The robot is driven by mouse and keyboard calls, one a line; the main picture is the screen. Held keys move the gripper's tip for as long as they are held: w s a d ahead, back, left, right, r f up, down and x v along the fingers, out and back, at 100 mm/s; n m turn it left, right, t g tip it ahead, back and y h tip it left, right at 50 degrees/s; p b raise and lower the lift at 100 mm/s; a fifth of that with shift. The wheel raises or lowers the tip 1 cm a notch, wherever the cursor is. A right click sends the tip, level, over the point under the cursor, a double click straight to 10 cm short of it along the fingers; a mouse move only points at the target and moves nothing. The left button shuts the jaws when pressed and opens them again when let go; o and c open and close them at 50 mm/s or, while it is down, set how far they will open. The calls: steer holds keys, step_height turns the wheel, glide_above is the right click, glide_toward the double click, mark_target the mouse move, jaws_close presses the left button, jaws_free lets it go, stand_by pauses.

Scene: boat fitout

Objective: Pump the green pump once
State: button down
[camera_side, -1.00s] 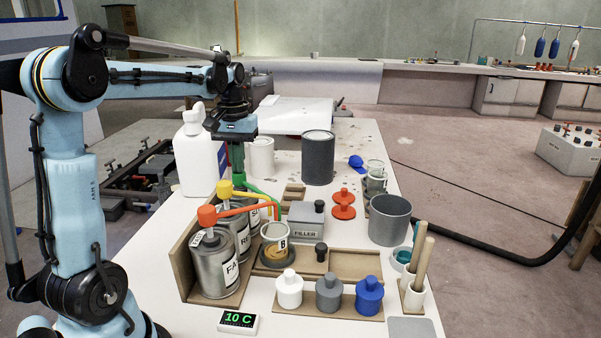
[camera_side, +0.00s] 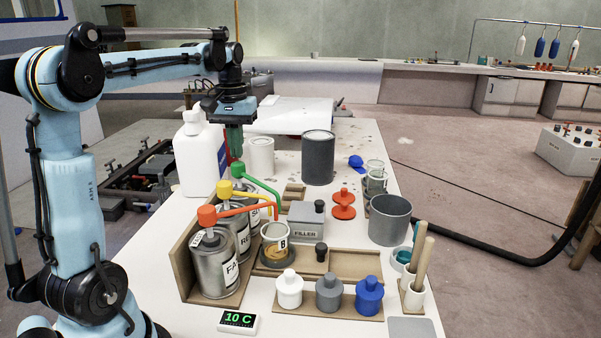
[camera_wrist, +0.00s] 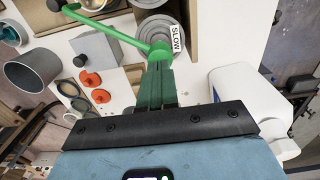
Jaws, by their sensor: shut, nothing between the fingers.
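The green pump (camera_side: 238,170) stands on the rearmost can in the row, its spout curving toward the middle of the bench. In the wrist view its head (camera_wrist: 160,50) sits over a grey can labelled SLOW, with the spout reaching to the upper left. My gripper (camera_side: 235,154) has green fingers pointing down, shut and empty, just above the pump head. In the wrist view the fingertips (camera_wrist: 160,65) are close by the head; I cannot tell the exact gap.
Yellow (camera_side: 225,188) and red (camera_side: 207,216) pumps stand nearer on cans. A cup marked B (camera_side: 275,230) sits under the spout ends. A white jug (camera_side: 197,165) stands left of my gripper. A dark grey can (camera_side: 318,158) stands to the right.

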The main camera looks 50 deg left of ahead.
steer(key=shift+r, duration=0.1)
stand_by(0.3)
steer(key=shift+r, duration=1.4)
steer(key=shift+d, duration=0.1)
steer(key=s+d+f+m+t, duration=0.2)
steer(key=d+f+m+t, duration=0.1)
steer(key=d, duration=0.8)
steer(key=s+d+f+m+t, duration=0.3)
steer(key=d+f+m, duration=0.3)
steer(key=d, duration=0.5)
steer(key=shift+d+f+t, duration=0.25)
steer(key=shift+f+t, duration=0.35)
steer(key=shift+f, duration=0.2)
